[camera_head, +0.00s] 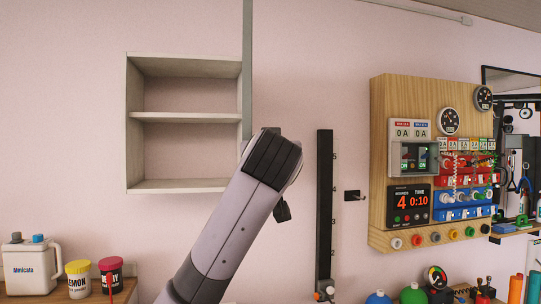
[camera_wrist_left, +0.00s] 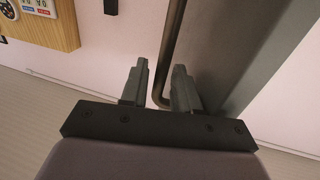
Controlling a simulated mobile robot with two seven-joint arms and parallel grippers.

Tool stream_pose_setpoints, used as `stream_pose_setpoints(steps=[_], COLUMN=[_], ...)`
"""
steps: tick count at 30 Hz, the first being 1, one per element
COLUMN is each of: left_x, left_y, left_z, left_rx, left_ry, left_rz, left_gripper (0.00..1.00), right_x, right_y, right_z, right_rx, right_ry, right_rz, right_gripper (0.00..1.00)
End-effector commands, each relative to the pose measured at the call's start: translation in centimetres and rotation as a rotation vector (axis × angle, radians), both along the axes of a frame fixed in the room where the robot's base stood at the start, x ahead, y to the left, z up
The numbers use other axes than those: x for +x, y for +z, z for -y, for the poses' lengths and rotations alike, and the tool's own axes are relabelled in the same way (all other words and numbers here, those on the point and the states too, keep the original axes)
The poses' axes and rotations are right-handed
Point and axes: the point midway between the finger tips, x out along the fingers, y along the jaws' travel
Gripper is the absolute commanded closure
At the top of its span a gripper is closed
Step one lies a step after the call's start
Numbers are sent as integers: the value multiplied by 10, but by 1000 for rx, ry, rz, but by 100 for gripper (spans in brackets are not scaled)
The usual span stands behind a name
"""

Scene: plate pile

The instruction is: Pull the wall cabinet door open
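The wall cabinet (camera_head: 183,118) hangs at the upper left in the head view, with its shelves exposed. Its door (camera_head: 247,70) stands out from the right side and shows nearly edge-on as a narrow grey strip. In the left wrist view the door (camera_wrist_left: 245,60) is a grey panel with a bent bar handle (camera_wrist_left: 172,45). My left gripper (camera_wrist_left: 160,75) has its fingers apart, with the handle between them, nearer the right finger. Contact with the handle cannot be told. In the head view my left arm hides the door's lower part and most of the hand. My right gripper is not in view.
A wooden instrument panel (camera_head: 380,150) is mounted on the wall to the right. A black vertical strip (camera_head: 325,200) stands between it and my arm. A white jug (camera_head: 30,268) and two small tubs (camera_head: 78,278) stand at the lower left below the cabinet.

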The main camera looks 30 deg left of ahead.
Motion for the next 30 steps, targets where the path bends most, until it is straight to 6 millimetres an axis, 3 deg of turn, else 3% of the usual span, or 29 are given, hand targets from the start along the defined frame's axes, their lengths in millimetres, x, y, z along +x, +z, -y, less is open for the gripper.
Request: stream_pose_setpoints(steps=[7,15,21,30], left_x=[-5,-43,-61,-64], left_y=[-1,-2,-1,0], left_z=[4,23,32,33], left_rx=[0,-1,-1,0], left_ry=[-2,-3,-1,0], left_rz=[1,4,2,0], left_gripper=[70,70,70,70], right_x=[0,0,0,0], right_y=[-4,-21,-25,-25], right_z=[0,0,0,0], right_rx=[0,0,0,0], right_ry=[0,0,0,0], right_rz=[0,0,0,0], right_gripper=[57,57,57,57])
